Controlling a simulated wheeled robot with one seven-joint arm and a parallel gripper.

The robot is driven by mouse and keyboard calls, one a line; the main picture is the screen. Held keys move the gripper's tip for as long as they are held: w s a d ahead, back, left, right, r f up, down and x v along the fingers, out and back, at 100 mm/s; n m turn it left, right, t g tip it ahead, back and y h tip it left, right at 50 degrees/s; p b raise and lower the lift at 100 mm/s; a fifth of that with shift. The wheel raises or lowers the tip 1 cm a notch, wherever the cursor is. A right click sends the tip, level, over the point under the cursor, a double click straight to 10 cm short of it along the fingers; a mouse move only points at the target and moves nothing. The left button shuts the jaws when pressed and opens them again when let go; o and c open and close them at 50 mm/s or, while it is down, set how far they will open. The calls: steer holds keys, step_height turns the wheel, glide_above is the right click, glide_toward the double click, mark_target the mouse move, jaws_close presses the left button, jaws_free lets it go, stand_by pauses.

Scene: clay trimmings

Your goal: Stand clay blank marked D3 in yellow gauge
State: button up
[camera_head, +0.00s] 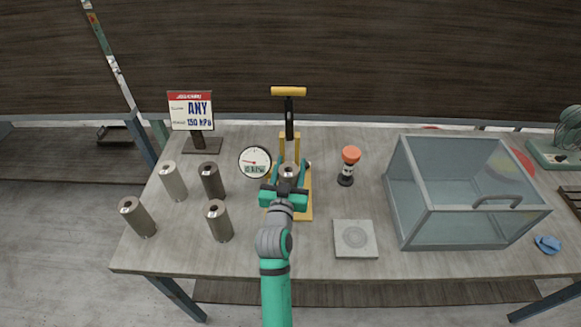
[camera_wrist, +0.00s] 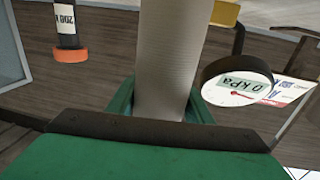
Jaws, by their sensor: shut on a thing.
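The yellow gauge (camera_head: 305,205) stands at the middle of the table, with a yellow T-handle (camera_head: 289,92) on a dark rod and a round dial (camera_head: 255,162) at its left. My gripper (camera_head: 285,190) is over the gauge's base, shut on a grey clay blank (camera_head: 288,170). In the wrist view the blank (camera_wrist: 170,55) rises upright between the jaws, and the dial (camera_wrist: 240,85) beside it reads 0 kPa. No D3 mark is legible on it. My gripper hides its lower end, so I cannot tell whether it touches the base.
Several blanks stand at left, including a pale one (camera_head: 173,182) and a dark one (camera_head: 212,182). A sign (camera_head: 190,110) stands behind them. Right are an orange-topped tool (camera_head: 348,168), a grey plate (camera_head: 355,240), a glass case (camera_head: 420,227) and a blue cloth (camera_head: 547,244).

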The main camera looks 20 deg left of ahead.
steer(key=shift+f, duration=0.3)
steer(key=o, duration=1.5)
steer(key=shift+f, duration=0.1)
steer(key=shift+o, duration=0.2)
steer(key=shift+s, duration=0.1)
steer(key=s+d, duration=0.1)
steer(key=s, duration=1)
steer(key=shift+s+d, duration=0.35)
steer(key=shift+d, duration=0.05)
